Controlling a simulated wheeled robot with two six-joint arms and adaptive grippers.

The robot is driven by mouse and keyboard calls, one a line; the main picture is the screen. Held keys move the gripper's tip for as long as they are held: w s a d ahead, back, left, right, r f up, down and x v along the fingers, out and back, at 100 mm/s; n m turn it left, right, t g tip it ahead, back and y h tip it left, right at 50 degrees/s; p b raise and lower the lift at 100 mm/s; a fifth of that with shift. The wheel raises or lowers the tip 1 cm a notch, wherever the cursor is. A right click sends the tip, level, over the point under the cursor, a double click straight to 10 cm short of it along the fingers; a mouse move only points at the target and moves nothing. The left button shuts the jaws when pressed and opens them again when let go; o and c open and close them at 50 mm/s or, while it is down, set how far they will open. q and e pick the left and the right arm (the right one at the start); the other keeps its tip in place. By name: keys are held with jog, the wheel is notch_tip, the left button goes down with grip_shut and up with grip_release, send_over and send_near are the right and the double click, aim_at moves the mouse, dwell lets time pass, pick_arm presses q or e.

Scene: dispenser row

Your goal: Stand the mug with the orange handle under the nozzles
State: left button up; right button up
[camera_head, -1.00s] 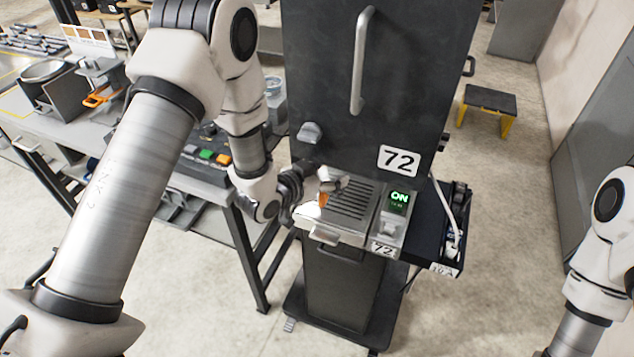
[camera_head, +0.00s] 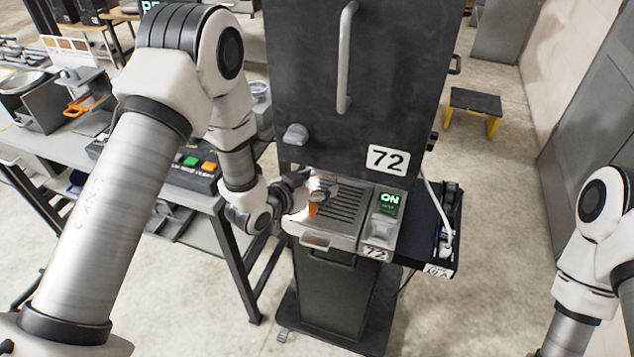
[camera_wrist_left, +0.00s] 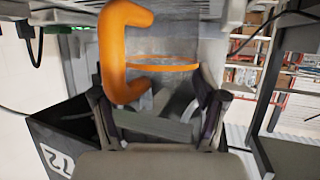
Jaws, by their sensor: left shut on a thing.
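The mug is grey, with an orange handle (camera_head: 313,209), and is small and partly covered in the head view. In the left wrist view the orange handle (camera_wrist_left: 118,50) and an orange band stand out against the grey mug body (camera_wrist_left: 185,45). My left gripper (camera_head: 300,188) is shut on the mug, with a finger on either side in the wrist view (camera_wrist_left: 158,112). The mug is over the left part of the machine's slatted tray (camera_head: 345,207). I cannot tell whether it touches the tray. The nozzles cannot be made out. My right gripper is outside both views.
The dark machine (camera_head: 365,60) rises behind the tray, with a handle and a grey knob (camera_head: 296,134). A lit ON panel (camera_head: 389,202) is right of the tray. A workbench with a button box (camera_head: 200,168) stands left. A yellow-legged stool (camera_head: 474,108) is at the back right.

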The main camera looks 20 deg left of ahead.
pick_arm(q)
jog(key=shift+f, duration=0.2)
jog(key=o, duration=1.2)
jog(key=shift+s, duration=0.1)
jog(key=v, duration=1.2)
jog(key=s+f+g+y+b, duration=0.1)
jog(key=s+f+g, duration=0.3)
jog(key=s+f, duration=0.5)
jog(key=s+f+g+y+b, duration=0.1)
jog(key=s+f+g+b, duration=0.3)
jog(key=f, duration=1)
jog(key=s+a+f+n+g+y+p, duration=0.1)
jog(key=s+f+n+g, duration=0.1)
jog(key=s, duration=0.4)
jog(key=s+a+f+n+g+y+p, duration=0.1)
jog(key=s+a+f+n+g+y, duration=0.1)
jog(key=s, duration=0.3)
jog(key=shift+s+n+g, duration=0.3)
jog(key=shift+s+n, duration=0.1)
